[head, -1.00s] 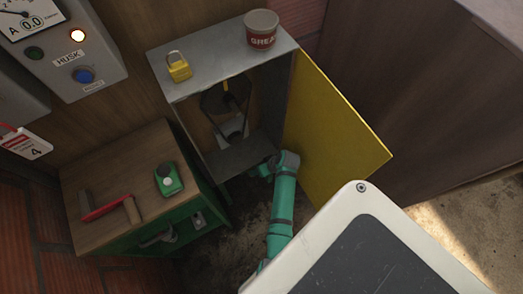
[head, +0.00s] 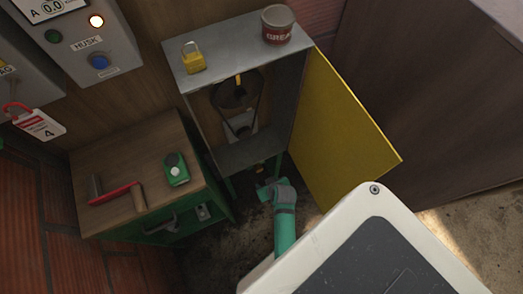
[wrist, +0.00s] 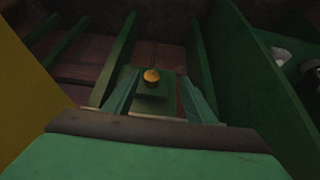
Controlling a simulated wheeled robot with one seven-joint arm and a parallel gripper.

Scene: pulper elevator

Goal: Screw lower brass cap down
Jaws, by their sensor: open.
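A small brass cap (wrist: 152,76) shows in the wrist view, sitting on a green block (wrist: 153,104) between my fingertips. A small brownish spot below the cabinet in the head view (head: 260,168) may be the same cap, but it is too small to tell. My gripper (wrist: 156,82) is open, with one finger on each side of the cap and a gap visible on both sides. How far the cap lies beyond the fingertips is hard to judge. In the head view my gripper (head: 264,190) is below the cabinet's front edge, with its fingers barely visible.
A metal cabinet (head: 240,52) stands with its yellow door (head: 340,130) open to the right of my arm. Inside is a pulley with a belt (head: 238,95). A wooden-topped bench (head: 125,165) is at left. Green bars (wrist: 120,60) and a green panel (wrist: 228,75) flank my gripper.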

